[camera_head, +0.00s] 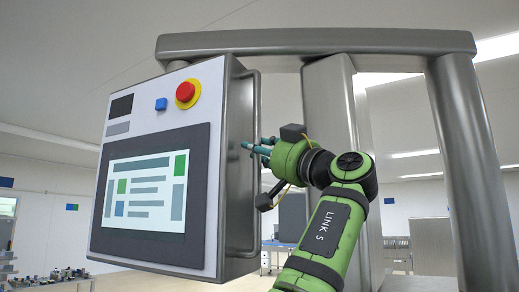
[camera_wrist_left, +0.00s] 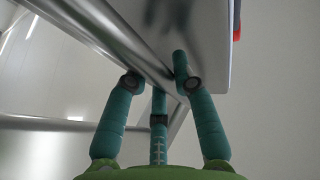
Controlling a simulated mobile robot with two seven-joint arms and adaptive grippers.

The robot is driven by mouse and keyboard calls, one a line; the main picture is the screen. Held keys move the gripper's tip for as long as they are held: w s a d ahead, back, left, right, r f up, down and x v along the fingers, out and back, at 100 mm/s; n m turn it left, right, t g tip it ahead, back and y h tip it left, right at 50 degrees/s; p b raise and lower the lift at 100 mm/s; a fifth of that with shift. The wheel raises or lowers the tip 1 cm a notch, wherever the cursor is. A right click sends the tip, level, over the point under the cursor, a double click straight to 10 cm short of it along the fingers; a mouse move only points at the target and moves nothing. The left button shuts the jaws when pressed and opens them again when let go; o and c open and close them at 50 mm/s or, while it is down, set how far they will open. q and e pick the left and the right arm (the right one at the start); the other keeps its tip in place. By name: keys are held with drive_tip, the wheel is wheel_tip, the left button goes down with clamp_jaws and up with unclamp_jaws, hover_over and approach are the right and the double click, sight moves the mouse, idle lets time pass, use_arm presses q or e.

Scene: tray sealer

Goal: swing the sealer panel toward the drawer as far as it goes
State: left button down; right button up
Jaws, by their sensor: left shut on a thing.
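The sealer panel (camera_head: 207,100) is a grey box with a lit screen (camera_head: 145,194), a red knob on yellow and a blue button. It hangs at left from the overhead beam. A vertical bar handle (camera_head: 257,215) runs along its right side. My left gripper (camera_head: 256,147), green with teal fingers, is shut on the handle at about mid-height. In the left wrist view the fingers (camera_wrist_left: 160,85) sit around the grey bar (camera_wrist_left: 105,35), close to the panel side (camera_wrist_left: 208,60). The exact finger contact is partly hidden. The drawer cannot be made out. My right gripper is out of view.
A thick steel beam (camera_head: 320,42) crosses above the panel. Steel columns stand behind my arm (camera_head: 330,90) and at right (camera_head: 462,170). A low bench with small items (camera_head: 62,275) is far back at left. The space left of the panel looks free.

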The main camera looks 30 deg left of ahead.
use_arm(q)
drive_tip(key=c, duration=1.3)
unclamp_jaws()
drive_tip(key=shift+o, duration=0.2)
drive_tip(key=shift+a, duration=0.1)
drive_tip(key=shift+s, duration=0.1)
drive_tip(key=v, duration=1.2)
